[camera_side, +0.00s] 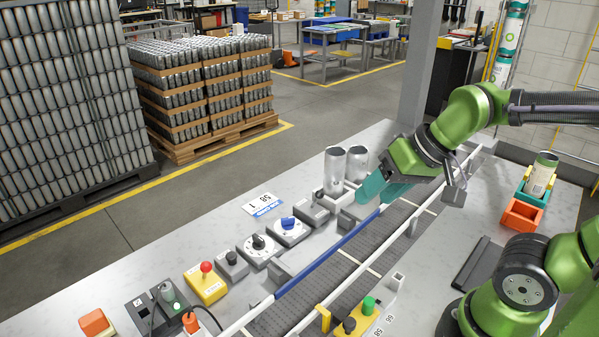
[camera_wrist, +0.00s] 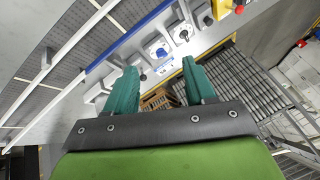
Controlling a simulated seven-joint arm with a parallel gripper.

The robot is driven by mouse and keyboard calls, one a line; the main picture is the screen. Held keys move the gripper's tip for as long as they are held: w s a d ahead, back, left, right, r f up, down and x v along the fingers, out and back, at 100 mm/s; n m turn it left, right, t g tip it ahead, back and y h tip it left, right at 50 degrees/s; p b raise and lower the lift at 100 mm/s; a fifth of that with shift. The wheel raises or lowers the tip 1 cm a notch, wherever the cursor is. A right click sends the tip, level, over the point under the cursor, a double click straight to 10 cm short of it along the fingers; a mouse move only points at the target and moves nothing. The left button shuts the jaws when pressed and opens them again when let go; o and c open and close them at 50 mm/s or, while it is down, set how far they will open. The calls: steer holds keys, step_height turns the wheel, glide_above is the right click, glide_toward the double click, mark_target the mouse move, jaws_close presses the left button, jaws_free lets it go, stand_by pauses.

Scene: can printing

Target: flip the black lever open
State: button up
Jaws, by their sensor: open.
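A black lever (camera_side: 258,241) sits on a round white dial in the row of controls along the conveyor's near-left side. It looks like the small dark knob on the white plate (camera_wrist: 182,34) in the wrist view. A blue lever (camera_side: 288,222) on a similar plate stands beside it, and also shows in the wrist view (camera_wrist: 161,52). My gripper (camera_side: 368,193), with teal fingers, is over the conveyor by two silver cans, up and right of both levers. In the wrist view its fingers (camera_wrist: 159,66) are spread apart with nothing between them.
Two silver cans (camera_side: 335,172) stand beside my gripper. The conveyor (camera_side: 345,260) with its blue rail runs diagonally. The counter left of the controls is mostly clear.

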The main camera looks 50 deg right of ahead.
steer(key=w+d+f+m, duration=0.1)
steer(key=m, duration=0.1)
steer(key=w+d+f+m+g+h, duration=0.1)
steer(key=w+f+m, duration=0.1)
steer(key=m, duration=0.1)
steer(key=w+d+f+m, duration=0.2)
steer(key=shift+w+f, duration=0.2)
steer(key=shift+w, duration=0.05)
jaws_close()
steer(key=w+d+m, duration=0.1)
steer(key=m, duration=0.2)
steer(key=w+d+m+h, duration=0.1)
steer(key=m, duration=0.2)
steer(key=w+d+f+m, duration=0.1)
steer(key=m, duration=0.2)
steer(key=shift+w+d+f+h, duration=0.1)
steer(key=shift+w+d+h, duration=0.05)
steer(key=shift+w+h, duration=0.25)
